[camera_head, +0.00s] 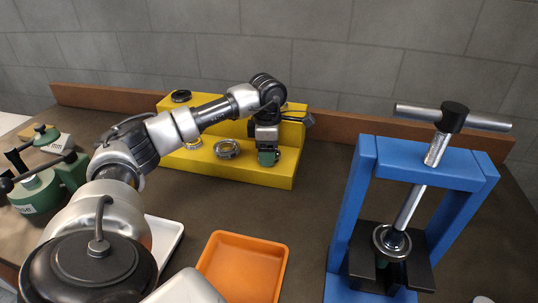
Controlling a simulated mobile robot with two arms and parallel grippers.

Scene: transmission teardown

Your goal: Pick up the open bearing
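A yellow stepped stand (280,180) at the back of the bench carries several ring-shaped parts. A silver bearing ring (227,149) lies on its lower step. Another ring (193,143) lies left of it, partly behind my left arm. A dark ring (181,96) sits on the upper step at the left. I cannot tell which of them is the open bearing. My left gripper (268,156) points down over the right part of the lower step, right of the silver ring. A green part shows at its tip; whether the fingers are open or hold something is unclear. My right gripper is not in view.
A blue press (359,190) with a T-handle stands at the right, with a metal ring (391,241) in it. An orange tray (243,270) sits at the front middle, a white tray (168,238) left of it. Green tools (40,190) stand at far left.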

